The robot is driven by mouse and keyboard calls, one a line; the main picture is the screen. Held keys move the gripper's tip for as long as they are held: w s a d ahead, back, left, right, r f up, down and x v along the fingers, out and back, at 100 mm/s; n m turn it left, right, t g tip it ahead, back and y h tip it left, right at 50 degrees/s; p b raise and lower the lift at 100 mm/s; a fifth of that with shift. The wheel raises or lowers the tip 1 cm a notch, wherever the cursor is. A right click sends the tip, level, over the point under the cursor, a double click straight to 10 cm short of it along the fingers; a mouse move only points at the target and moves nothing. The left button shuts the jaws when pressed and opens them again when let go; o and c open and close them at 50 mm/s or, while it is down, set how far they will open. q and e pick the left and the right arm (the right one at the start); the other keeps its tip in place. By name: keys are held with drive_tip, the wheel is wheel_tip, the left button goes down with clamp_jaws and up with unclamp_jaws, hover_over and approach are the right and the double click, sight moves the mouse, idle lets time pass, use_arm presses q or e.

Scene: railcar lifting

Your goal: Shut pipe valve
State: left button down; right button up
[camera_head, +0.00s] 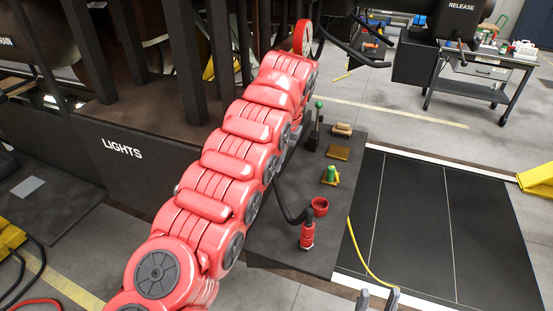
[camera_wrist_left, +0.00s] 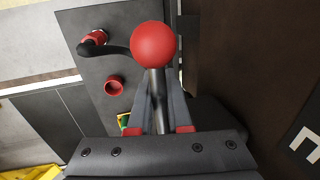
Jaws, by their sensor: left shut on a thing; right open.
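In the left wrist view, a lever with a red ball knob (camera_wrist_left: 153,44) and a grey metal stem (camera_wrist_left: 155,88) stands in front of the camera. My left gripper (camera_wrist_left: 158,105) is shut on the stem, below the knob. In the head view my red left arm covers this lever and the left gripper. My right gripper (camera_head: 378,300) shows only its fingertips at the bottom edge, apart and empty, off the dark panel (camera_head: 275,235). I cannot tell from the frames whether the lever is the valve's handle.
The panel carries a red hose fitting (camera_head: 307,234), a red cup (camera_head: 320,206), a green-topped part (camera_head: 331,174), a brass plate (camera_head: 339,152) and a green-knobbed lever (camera_head: 318,104). A yellow hose (camera_head: 359,258) hangs at its right. A cart (camera_head: 483,72) stands far right.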

use_arm(q)
drive_tip(key=c, duration=1.1)
unclamp_jaws()
drive_tip(key=shift+o, duration=1.3)
drive_tip(key=shift+w, duration=0.15)
